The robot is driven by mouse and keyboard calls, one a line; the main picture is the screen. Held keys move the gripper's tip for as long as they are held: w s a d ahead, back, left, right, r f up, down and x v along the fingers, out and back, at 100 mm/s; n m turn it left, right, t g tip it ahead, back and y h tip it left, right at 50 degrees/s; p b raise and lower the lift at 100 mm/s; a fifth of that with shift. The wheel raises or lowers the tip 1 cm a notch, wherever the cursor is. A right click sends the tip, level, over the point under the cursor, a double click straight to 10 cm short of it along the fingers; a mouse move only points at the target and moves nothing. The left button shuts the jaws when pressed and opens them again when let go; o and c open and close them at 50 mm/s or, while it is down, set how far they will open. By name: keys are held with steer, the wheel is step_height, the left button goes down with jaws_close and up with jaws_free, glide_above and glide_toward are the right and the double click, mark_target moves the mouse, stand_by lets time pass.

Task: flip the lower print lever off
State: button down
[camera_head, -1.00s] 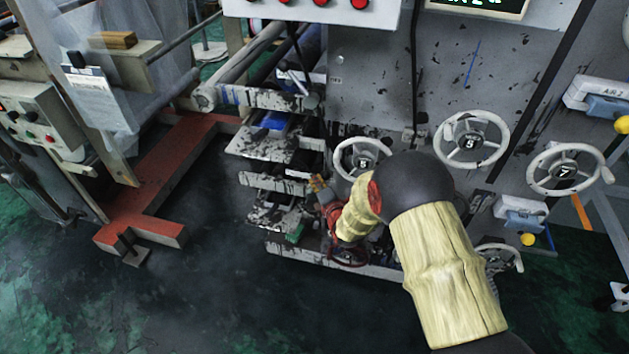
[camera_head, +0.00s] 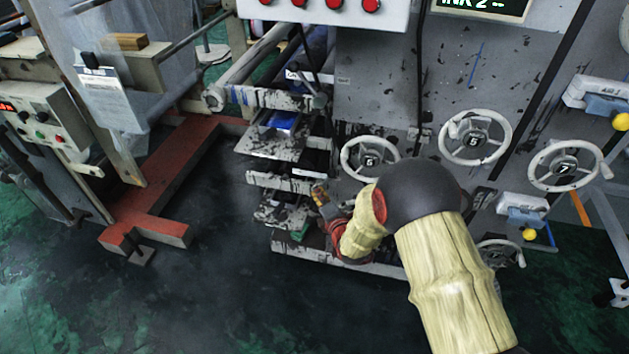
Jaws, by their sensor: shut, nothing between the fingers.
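My gripper (camera_head: 320,194) is at the right side of the lower ink trays (camera_head: 280,208), small and partly dark against the machine. Its fingers look closed, with nothing seen between them. A grey lever with a round knob (camera_head: 318,101) stands by the upper rollers, above my gripper and apart from it. I cannot make out a lower print lever for certain. The area right of the lower trays is covered by my gripper and wrist, so contact there cannot be told.
Handwheels, one marked 6 (camera_head: 369,160), sit close above and right of my wrist. Yellow-knobbed parts (camera_head: 529,235) are farther right. A red floor frame (camera_head: 165,195) stands left. Dark floor in front of the trays is clear.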

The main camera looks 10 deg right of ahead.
steer(key=shift+s+d+f, duration=0.15)
steer(key=shift+s+d, duration=0.1)
steer(key=shift+s, duration=0.5)
steer(key=shift+s+d+f, duration=0.1)
steer(key=shift+s+d, duration=0.1)
steer(key=shift+s, duration=0.5)
steer(key=s+d+f+m+g+h, duration=0.2)
steer(key=s+f+m+g, duration=0.35)
steer(key=f, duration=0.45)
steer(key=s+d+m+g+h, duration=0.1)
steer(key=s+d+m+g, duration=0.25)
steer(key=s+m, duration=0.4)
steer(key=s+d+r+m, duration=0.1)
steer(key=s+r+m, duration=0.2)
steer(key=s+r, duration=0.5)
steer(key=s+d+r+m+p, duration=0.1)
steer(key=s+r+m, duration=0.3)
steer(key=r, duration=1.3)
steer(key=s+d+r+m+p, duration=0.1)
steer(key=s+r+m, duration=0.3)
steer(key=s+r, duration=0.8)
steer(key=shift+s+d+r+h, duration=0.15)
steer(key=shift+d+r+h, duration=0.35)
steer(key=shift+r, duration=0.35)
